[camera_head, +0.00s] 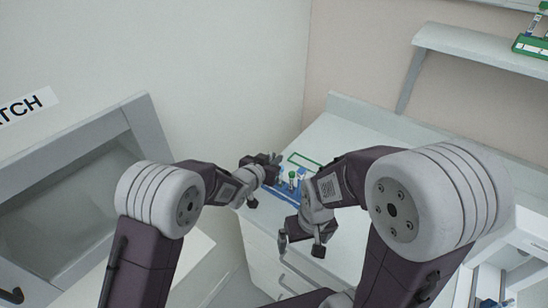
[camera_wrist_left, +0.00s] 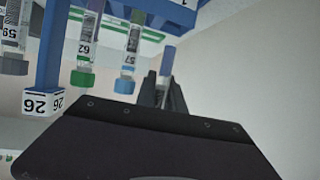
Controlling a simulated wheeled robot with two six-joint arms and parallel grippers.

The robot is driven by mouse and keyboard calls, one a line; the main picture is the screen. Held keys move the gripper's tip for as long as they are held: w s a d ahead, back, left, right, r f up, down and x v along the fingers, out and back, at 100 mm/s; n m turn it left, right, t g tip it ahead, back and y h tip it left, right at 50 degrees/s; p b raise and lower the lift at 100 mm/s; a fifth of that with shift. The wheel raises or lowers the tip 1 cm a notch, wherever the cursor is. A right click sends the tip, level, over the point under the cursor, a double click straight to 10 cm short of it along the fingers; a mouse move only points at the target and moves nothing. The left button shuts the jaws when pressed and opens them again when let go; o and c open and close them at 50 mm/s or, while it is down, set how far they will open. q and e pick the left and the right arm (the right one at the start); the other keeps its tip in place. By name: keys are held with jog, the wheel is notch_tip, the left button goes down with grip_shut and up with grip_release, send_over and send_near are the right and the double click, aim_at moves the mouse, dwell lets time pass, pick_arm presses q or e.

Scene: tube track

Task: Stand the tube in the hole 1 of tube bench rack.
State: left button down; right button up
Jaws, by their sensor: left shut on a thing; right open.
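My left gripper (camera_head: 274,160) is at the back left of the bench, beside the blue tube rack (camera_head: 287,192). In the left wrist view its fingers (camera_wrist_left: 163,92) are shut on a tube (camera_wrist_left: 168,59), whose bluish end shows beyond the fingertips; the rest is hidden. The blue rack (camera_wrist_left: 48,68) fills the upper left of that view, with several capped tubes near it. Which hole is hole 1 cannot be told. My right gripper (camera_head: 300,247) is open and empty, low at the bench's front edge.
A green-edged rack (camera_head: 304,158) lies behind the blue rack. Tubes with a green cap (camera_wrist_left: 82,79) and a blue cap (camera_wrist_left: 124,86) are close to the left fingers. The white bench top (camera_head: 345,135) is clear toward the back. A shelf (camera_head: 470,45) hangs at upper right.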

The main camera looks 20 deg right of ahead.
pick_arm(q)
jog(key=shift+f, duration=0.25)
pick_arm(e)
jog(key=shift+f, duration=0.2)
jog(key=shift+f, duration=0.1)
pick_arm(q)
jog(key=shift+f+b, duration=0.15)
jog(key=shift+b, duration=0.25)
pick_arm(e)
jog(key=shift+f, duration=0.2)
pick_arm(q)
jog(key=shift+f, duration=0.2)
pick_arm(e)
jog(key=shift+f, duration=0.25)
pick_arm(q)
jog(key=shift+f+b, duration=0.1)
jog(key=shift+b, duration=0.25)
pick_arm(e)
jog(key=shift+f, duration=0.15)
pick_arm(q)
jog(key=shift+s+f, duration=0.1)
pick_arm(e)
jog(key=shift+f, duration=0.1)
